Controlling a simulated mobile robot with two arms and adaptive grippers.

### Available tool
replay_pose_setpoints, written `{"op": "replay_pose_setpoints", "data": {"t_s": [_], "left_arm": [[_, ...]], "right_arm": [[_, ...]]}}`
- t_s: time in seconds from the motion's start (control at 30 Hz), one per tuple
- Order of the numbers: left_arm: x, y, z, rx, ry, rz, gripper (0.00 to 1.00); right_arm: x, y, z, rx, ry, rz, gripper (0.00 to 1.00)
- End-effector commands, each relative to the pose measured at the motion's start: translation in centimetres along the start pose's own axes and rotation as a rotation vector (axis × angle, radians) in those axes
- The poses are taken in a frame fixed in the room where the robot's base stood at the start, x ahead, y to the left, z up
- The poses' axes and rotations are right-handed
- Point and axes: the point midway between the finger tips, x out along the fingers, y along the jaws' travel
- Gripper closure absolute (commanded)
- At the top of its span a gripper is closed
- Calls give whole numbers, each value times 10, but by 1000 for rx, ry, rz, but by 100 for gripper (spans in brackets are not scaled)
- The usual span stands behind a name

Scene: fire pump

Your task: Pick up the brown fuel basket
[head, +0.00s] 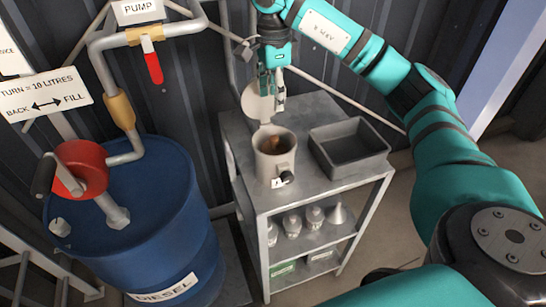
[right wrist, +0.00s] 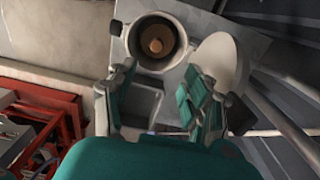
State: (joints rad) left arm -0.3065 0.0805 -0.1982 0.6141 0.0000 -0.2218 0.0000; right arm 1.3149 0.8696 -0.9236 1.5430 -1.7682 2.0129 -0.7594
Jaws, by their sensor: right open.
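The brown fuel basket (head: 277,143) sits down inside a grey round canister (head: 266,171) on the metal stand's top shelf. In the right wrist view the basket (right wrist: 155,41) shows as a brown round piece inside the canister's rim. The canister's pale round lid (head: 258,103) stands open behind it and shows right of the canister in the wrist view (right wrist: 222,60). My right gripper (head: 272,98) is open and empty, above and behind the canister, in front of the lid in the head view. It is apart from the basket. My left gripper is not in view.
A dark grey open tray (head: 348,167) stands right of the canister. Several small bottles and a funnel (head: 338,216) stand on the shelf below. A blue diesel drum (head: 165,225) with a red hand pump (head: 82,168) and pipes is at left. A corrugated wall stands behind.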

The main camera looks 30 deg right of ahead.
Motion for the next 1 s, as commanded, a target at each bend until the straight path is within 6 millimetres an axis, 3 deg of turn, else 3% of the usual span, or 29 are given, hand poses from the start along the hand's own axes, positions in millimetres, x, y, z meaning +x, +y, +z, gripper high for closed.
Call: {"op": "replay_pose_setpoints", "data": {"t_s": [0.03, 0.3, 0.63, 0.77, 1.0], "left_arm": [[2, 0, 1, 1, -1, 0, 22], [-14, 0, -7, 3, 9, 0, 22], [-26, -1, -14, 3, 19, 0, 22], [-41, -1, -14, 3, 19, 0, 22], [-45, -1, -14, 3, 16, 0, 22]], "right_arm": [[15, 1, 1, -2, -2, 7, 49], [64, 2, 1, 0, -2, 4, 49], [92, 4, 1, -1, -2, 3, 49], [110, 10, 1, -1, -2, 5, 49], [136, 8, 2, 0, -4, 0, 49]]}}
